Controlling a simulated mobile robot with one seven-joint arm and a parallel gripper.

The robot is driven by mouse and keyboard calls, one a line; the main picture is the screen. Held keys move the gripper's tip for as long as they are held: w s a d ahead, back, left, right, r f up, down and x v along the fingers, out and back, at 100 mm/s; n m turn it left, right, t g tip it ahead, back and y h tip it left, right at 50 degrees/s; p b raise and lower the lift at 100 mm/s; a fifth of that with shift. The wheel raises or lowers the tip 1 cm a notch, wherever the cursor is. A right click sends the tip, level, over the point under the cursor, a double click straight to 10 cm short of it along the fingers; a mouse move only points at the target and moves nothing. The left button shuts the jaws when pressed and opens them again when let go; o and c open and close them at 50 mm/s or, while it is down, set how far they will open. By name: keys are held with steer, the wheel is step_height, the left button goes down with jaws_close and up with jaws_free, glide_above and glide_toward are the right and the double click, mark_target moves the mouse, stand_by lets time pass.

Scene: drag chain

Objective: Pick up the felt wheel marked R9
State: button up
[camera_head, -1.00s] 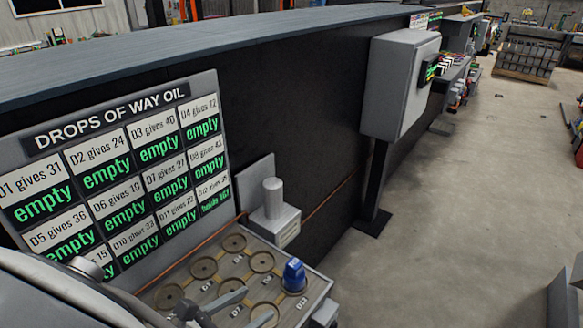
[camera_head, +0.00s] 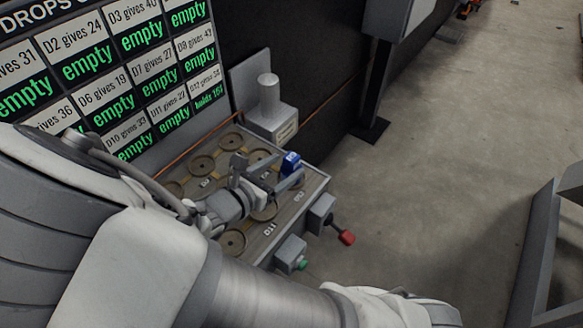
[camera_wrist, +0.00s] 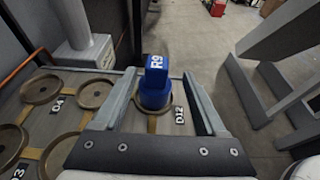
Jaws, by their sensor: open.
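The blue piece marked R9 (camera_wrist: 156,82) stands upright at the spot labelled D12, with a round lower part and a block-like top bearing the label. It also shows in the head view (camera_head: 291,163), partly behind a finger. My gripper (camera_wrist: 161,84) is open, with one finger on each side of the piece. A gap shows between the piece and each finger in the wrist view, so I see no grip. In the head view my gripper (camera_head: 270,170) is low over the tray.
The tray (camera_head: 316,186) has several empty round recesses (camera_head: 203,165). A grey post on a block (camera_head: 269,100) stands at its back corner. A red-ended lever (camera_head: 346,237) and a green button (camera_head: 302,264) are at the front. A sign board (camera_head: 165,65) stands behind.

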mark_target(288, 162)
steer(key=b+x, duration=0.1)
steer(key=x, duration=0.3)
steer(key=shift+w, duration=0.35)
jaws_close()
